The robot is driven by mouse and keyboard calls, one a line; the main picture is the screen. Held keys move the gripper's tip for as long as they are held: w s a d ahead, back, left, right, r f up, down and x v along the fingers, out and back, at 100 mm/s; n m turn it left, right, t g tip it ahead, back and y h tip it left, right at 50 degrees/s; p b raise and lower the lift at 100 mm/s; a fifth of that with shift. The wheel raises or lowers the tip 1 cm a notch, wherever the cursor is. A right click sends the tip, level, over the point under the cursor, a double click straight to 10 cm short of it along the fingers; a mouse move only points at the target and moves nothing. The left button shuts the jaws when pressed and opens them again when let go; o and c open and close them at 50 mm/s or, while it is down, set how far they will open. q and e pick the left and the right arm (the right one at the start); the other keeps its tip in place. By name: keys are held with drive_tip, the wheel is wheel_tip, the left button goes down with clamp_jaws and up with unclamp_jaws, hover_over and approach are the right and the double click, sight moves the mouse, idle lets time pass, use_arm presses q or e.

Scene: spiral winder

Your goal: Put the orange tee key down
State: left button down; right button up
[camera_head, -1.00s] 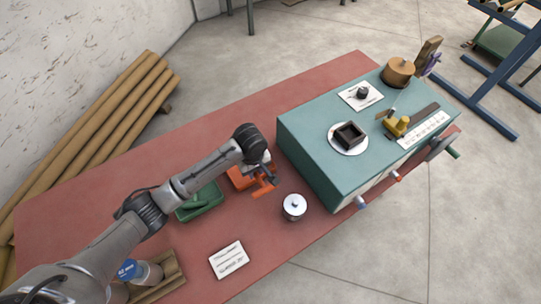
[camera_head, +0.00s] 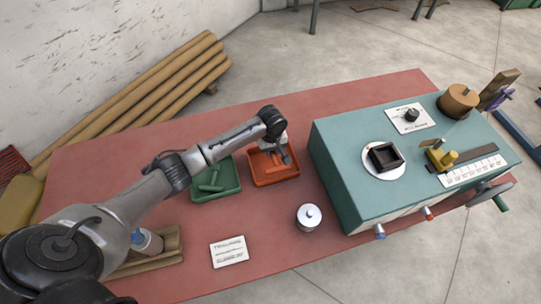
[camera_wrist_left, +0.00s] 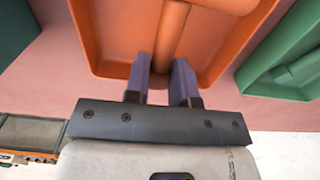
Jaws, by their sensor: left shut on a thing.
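The orange tee key (camera_wrist_left: 172,35) is in the left wrist view, its stem between the purple fingers of my left gripper (camera_wrist_left: 167,82). The gripper is shut on the stem. The key's crossbar lies toward the top of that view. The key is within the walls of the orange tray (camera_wrist_left: 100,62); whether it touches the floor is hard to tell. In the head view my left gripper (camera_head: 284,156) is low over the orange tray (camera_head: 259,178) and mostly hides the key. My right gripper is not in view.
A green tray (camera_head: 232,190) with a green tee key (camera_head: 211,182) stands left of the orange one. A metal pot (camera_head: 309,218), a printed card (camera_head: 229,252) and the teal winder (camera_head: 340,170) are near.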

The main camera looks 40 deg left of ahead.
use_arm(q)
drive_tip(key=shift+w+a+f, duration=0.2)
drive_tip(key=shift+a+f, duration=0.2)
drive_tip(key=shift+a, duration=0.1)
wheel_tip(320, 180, down, 4)
drive_tip(key=shift+r+b, duration=0.2)
drive_tip(key=shift+b, duration=0.35)
drive_tip(key=shift+f, duration=0.1)
drive_tip(key=shift+f, duration=0.1)
drive_tip(key=c, duration=1)
unclamp_jaws()
drive_tip(key=shift+o, duration=0.2)
wheel_tip(320, 180, up, 10)
drive_tip(key=shift+r+p, duration=0.25)
drive_tip(key=shift+p, duration=0.9)
drive_tip(key=shift+r, duration=0.85)
